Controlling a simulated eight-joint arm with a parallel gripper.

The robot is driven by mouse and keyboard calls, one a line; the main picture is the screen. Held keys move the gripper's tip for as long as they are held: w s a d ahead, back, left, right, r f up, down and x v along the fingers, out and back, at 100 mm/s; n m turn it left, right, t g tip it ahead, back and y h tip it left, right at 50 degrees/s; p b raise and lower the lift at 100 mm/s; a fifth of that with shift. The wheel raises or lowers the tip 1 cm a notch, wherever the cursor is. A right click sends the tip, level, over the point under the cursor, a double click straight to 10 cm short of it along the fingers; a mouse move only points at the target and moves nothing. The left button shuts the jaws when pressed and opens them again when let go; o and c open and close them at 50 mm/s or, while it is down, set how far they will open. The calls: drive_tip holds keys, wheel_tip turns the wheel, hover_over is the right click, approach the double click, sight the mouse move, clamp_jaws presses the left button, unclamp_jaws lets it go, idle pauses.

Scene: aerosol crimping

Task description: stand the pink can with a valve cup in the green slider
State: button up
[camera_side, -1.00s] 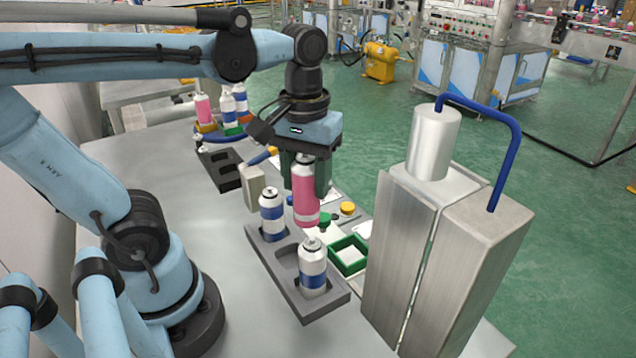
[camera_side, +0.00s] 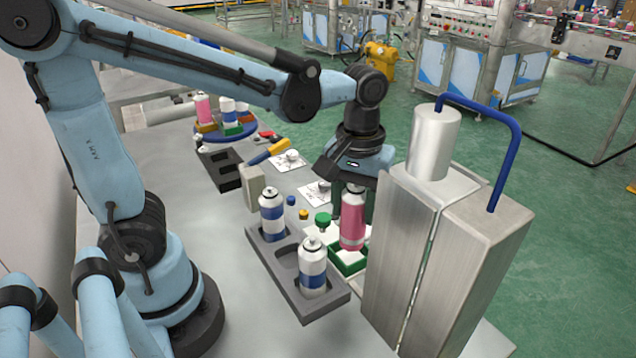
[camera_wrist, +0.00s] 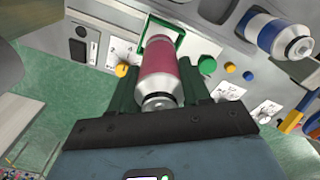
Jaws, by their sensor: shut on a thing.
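The pink can (camera_side: 353,220) is upright in my gripper (camera_side: 353,205), which is shut around its upper part. In the wrist view the pink can (camera_wrist: 160,68) sits between the two dark green fingers (camera_wrist: 160,95), with a silvery valve cup on its top. The green slider (camera_side: 347,265) is a green square frame with a pale floor, beside the steel machine. The can's lower end is at the slider and hides part of it. I cannot tell whether the can rests on the floor. The slider's green rim (camera_wrist: 165,22) also shows in the wrist view.
A grey tray (camera_side: 275,262) holds two blue-and-white cans, left of the slider. The steel crimping machine (camera_side: 440,255) stands close on the right. Green and yellow knobs, white cards and a beige block (camera_side: 251,187) lie behind. A round blue carousel (camera_side: 225,133) holds more cans.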

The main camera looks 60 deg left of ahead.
sight(353, 223)
drive_tip(key=shift+f, duration=2.1)
drive_tip(key=shift+f, duration=0.1)
drive_tip(key=o, duration=1.2)
drive_tip(key=shift+c, duration=0.2)
wheel_tip(353, 223, up, 12)
drive_tip(key=shift+r, duration=0.15)
drive_tip(key=shift+f, duration=6.1)
drive_tip(key=shift+r, duration=0.1)
